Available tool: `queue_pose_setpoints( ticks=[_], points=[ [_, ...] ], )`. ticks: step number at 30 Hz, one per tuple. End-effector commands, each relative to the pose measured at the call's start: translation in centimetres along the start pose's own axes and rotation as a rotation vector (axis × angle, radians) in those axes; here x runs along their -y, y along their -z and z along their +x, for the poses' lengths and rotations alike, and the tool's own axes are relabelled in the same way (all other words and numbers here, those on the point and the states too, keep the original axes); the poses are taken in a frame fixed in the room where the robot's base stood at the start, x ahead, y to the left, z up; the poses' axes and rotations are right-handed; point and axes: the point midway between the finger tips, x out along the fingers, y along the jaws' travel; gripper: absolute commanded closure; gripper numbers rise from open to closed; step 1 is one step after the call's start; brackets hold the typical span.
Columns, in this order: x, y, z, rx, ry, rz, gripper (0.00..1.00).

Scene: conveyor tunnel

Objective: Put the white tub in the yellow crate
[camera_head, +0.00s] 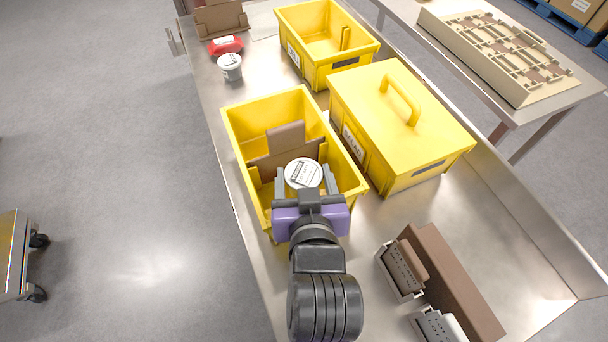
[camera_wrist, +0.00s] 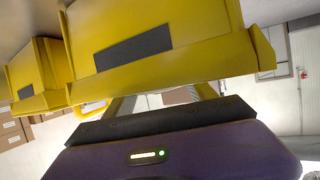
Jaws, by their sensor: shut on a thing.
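My gripper (camera_head: 304,180) is shut on a white tub (camera_head: 303,172) with a printed label on its lid. It holds the tub over the near end of the nearer open yellow crate (camera_head: 240,135). In the head view I cannot tell whether the tub touches the crate floor. A brown divider (camera_head: 286,150) stands inside this crate, just beyond the tub. In the wrist view the purple gripper body (camera_wrist: 170,155) fills the bottom, and yellow crate walls (camera_wrist: 190,35) are close in front. The tub does not show clearly there.
A lidded yellow crate (camera_head: 420,135) stands to the right, and another open yellow crate (camera_head: 325,75) behind. A second white tub (camera_head: 230,67) and a red item (camera_head: 226,45) stand at the back left. A brown block with grey holders (camera_head: 445,280) is at the near right.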

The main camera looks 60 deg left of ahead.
Motion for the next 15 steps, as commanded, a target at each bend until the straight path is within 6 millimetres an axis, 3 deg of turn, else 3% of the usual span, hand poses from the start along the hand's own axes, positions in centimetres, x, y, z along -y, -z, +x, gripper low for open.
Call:
queue_pose_setpoints(
  ticks=[15],
  points=[
    [0.00, -0.72, 0.30, 0.000, 0.000, -0.001, 1.00]
  ],
)
